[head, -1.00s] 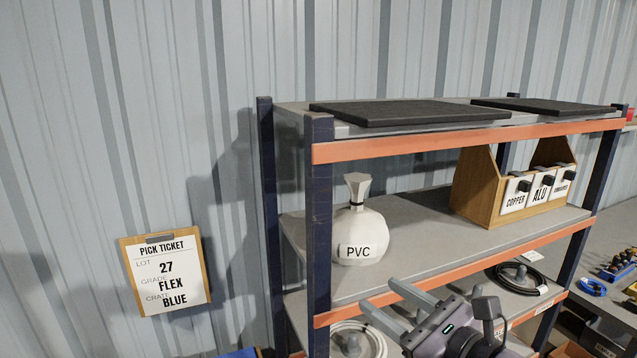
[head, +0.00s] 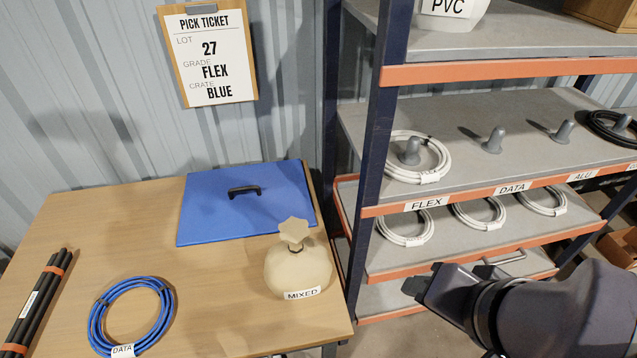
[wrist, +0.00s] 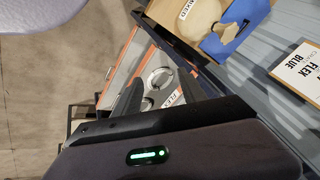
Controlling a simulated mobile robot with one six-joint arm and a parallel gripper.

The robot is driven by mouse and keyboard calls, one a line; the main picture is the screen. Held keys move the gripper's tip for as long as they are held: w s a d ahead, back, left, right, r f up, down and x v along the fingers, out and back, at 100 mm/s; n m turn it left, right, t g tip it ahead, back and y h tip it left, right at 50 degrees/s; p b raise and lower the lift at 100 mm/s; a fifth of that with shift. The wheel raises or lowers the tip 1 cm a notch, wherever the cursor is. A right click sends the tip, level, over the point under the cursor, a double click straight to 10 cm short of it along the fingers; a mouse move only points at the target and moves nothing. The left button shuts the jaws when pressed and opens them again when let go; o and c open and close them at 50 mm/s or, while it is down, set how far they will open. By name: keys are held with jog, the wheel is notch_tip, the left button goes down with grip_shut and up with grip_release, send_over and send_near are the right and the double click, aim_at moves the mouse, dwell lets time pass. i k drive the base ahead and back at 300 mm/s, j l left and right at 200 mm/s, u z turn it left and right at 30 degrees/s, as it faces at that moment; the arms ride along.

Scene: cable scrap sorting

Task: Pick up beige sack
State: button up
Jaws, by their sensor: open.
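The beige sack (head: 297,270) stands upright on the wooden table near its right front corner, with a tied neck and a label reading MIXED. It also shows at the top of the wrist view (wrist: 203,18), partly cut off by the frame edge. My gripper (wrist: 160,82) is open and empty, with its two fingers over the shelf area in the wrist view. In the head view my gripper is at the lower right, in front of the shelf and well to the right of the sack. Nothing covers the sack in the head view.
A blue lid (head: 245,205) with a black handle lies behind the sack. A blue cable coil (head: 130,312) and black rods (head: 35,302) lie further left. The shelf's dark post (head: 380,140) rises just right of the table. White coils (head: 418,157) sit on the shelves.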

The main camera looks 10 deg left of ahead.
aim_at(299, 265)
jog(key=j+z, duration=0.15)
jog(key=j, duration=0.5)
jog(key=k+j+z, duration=0.15)
jog(key=j, duration=0.5)
jog(key=j+z, duration=0.15)
jog(key=j, duration=0.45)
